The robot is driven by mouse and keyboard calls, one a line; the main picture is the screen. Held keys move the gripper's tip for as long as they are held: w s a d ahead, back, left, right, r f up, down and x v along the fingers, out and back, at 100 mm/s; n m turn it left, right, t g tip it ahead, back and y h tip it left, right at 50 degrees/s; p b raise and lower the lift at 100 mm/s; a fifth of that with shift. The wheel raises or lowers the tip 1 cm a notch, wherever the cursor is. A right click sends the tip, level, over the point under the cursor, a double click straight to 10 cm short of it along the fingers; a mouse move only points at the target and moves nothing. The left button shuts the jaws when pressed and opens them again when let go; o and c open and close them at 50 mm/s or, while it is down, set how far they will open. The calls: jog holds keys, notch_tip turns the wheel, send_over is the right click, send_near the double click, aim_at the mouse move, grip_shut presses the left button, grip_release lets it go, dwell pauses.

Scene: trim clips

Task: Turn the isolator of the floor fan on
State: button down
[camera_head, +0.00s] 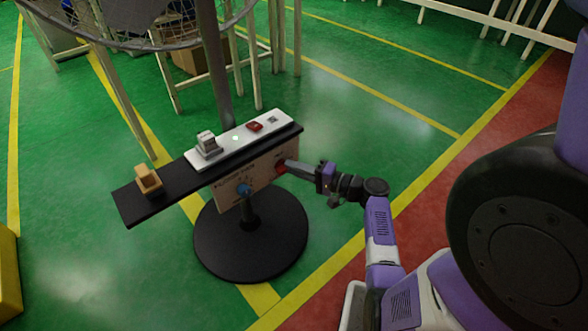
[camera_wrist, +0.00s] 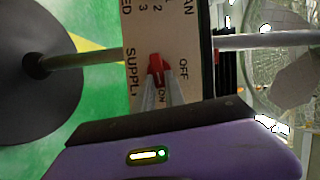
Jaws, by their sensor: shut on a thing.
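The floor fan's red isolator knob (camera_wrist: 157,70) sits on a beige panel (camera_wrist: 137,50) marked SUPPLY, with OFF and ON printed beside it. In the wrist view the panel is turned on its side, and which mark the knob points to is not clear. The knob also shows at the panel's right end in the head view (camera_head: 280,168). My gripper (camera_wrist: 158,88) reaches it from the front, its two thin fingers shut on the knob. The fingertips partly cover the knob and the print near ON.
A blue knob (camera_head: 244,190) is left of the red one. The black shelf (camera_head: 175,187) above bears a tan block (camera_head: 148,179) and a white strip (camera_head: 235,145) with a grey switch (camera_head: 207,143) and small red part (camera_head: 254,126). The round black base (camera_head: 250,250) stands below.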

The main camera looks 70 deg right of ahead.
jog(key=shift+f+m+t, duration=0.15)
jog(key=shift+m+t, duration=0.15)
jog(key=shift+m, duration=0.2)
dwell(0.3)
jog(key=c, duration=1.4)
grip_release()
jog(key=s+a+p, duration=0.1)
jog(key=s, duration=0.6)
jog(key=shift+s, duration=0.4)
jog(key=shift+f+m, duration=0.1)
jog(key=shift+m, duration=0.2)
